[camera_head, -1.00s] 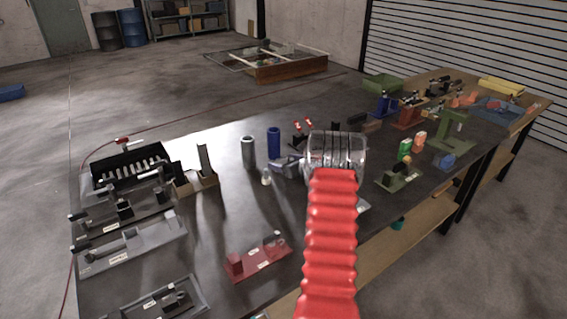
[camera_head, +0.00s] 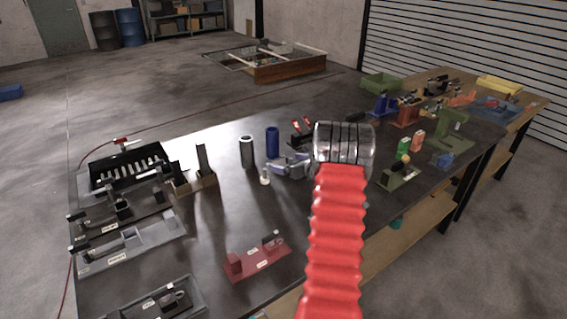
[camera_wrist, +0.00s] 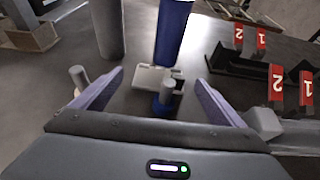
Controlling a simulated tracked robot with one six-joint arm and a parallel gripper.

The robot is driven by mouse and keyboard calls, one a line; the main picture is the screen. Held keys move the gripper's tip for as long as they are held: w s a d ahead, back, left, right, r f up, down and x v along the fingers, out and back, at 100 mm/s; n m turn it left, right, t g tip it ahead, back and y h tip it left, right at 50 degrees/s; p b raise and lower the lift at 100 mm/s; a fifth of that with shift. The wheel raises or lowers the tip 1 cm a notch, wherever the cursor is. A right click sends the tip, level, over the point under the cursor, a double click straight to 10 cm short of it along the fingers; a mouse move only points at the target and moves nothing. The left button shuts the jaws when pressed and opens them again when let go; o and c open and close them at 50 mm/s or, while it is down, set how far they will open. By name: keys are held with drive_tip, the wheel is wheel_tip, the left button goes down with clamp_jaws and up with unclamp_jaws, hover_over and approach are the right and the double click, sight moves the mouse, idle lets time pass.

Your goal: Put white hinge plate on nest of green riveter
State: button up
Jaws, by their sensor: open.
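A pale, flat piece that looks like the white hinge plate (camera_wrist: 147,77) lies on the dark table in the wrist view, beside a small blue post with a grey pin (camera_wrist: 166,97). My gripper (camera_wrist: 162,80) is open and empty, with its lilac fingers on either side of the plate and post. In the head view my gripper (camera_head: 289,164) is low over the middle of the table, and I cannot make out the plate there. The green riveter (camera_head: 453,130) looks to be the tall green frame at the right end of the table; its nest is too small to make out.
A blue cylinder (camera_head: 272,142) and a grey cylinder (camera_head: 247,152) stand close behind my gripper. Red number tags (camera_wrist: 277,83) mark a dark holder to its right. A red fixture (camera_head: 258,257) sits in front, and a low green fixture (camera_head: 398,178) to the right.

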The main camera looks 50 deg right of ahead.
drive_tip(key=v, duration=0.8)
drive_tip(key=shift+w, duration=0.1)
idle(0.5)
